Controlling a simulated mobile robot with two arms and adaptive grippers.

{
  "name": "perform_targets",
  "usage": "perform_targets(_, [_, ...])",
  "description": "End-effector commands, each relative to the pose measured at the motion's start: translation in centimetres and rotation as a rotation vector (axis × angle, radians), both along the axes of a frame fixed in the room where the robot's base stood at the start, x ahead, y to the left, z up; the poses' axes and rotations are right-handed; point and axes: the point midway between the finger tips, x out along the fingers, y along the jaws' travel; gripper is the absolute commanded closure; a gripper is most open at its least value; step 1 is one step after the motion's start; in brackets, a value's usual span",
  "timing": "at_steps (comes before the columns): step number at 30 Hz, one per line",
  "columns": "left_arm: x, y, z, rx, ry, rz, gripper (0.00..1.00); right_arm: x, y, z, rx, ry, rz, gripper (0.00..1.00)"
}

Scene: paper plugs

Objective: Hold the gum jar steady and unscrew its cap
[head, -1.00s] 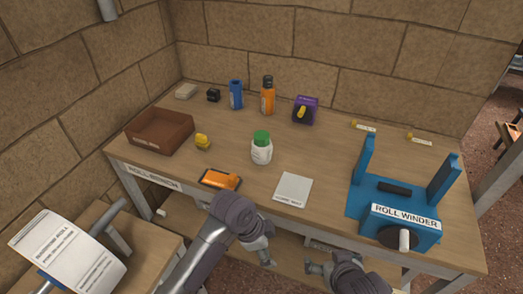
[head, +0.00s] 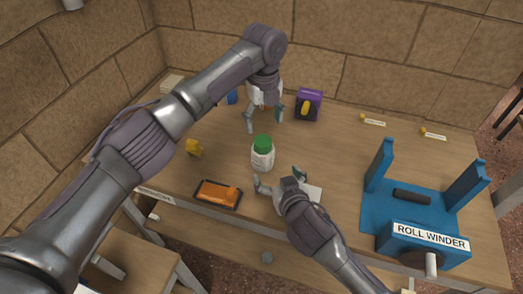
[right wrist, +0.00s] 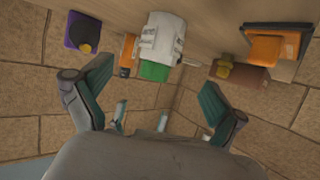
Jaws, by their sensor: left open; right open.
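The gum jar (head: 262,158) is white with a green cap (head: 262,142) and stands upright on the bench. My left gripper (head: 264,122) is open and points down just behind the jar, apart from it. My right gripper (head: 278,181) is open just in front of the jar, near the bench's front edge, with no clear contact. In the right wrist view the jar (right wrist: 162,38) and its green cap (right wrist: 155,71) show upside down, beyond and between the open fingers (right wrist: 147,100). Both grippers are empty.
An orange item on a dark tray (head: 218,194) lies left of the right gripper. The blue roll winder (head: 424,215) stands at right.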

Motion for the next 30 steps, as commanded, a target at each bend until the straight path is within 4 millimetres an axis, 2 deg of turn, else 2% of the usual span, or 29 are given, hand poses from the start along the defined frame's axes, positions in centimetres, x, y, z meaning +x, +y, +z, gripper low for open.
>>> perform_targets(12, [0.0,0.0,0.0,-0.001,0.0,0.003,0.24,7.2,2.2,-3.0,-0.001,-0.001,0.001,0.04])
perform_targets(18, [0.0,0.0,0.0,-0.002,-0.001,0.003,0.24,9.8,3.0,-4.1,0.0,-0.001,0.0,0.04])
perform_targets(24, [0.0,0.0,0.0,-0.002,-0.001,0.003,0.24,10.9,3.3,-4.6,0.001,-0.001,0.001,0.04])
perform_targets(30, [0.0,0.0,0.0,-0.002,-0.001,0.004,0.24,11.0,3.4,-4.7,0.001,0.0,0.001,0.04])
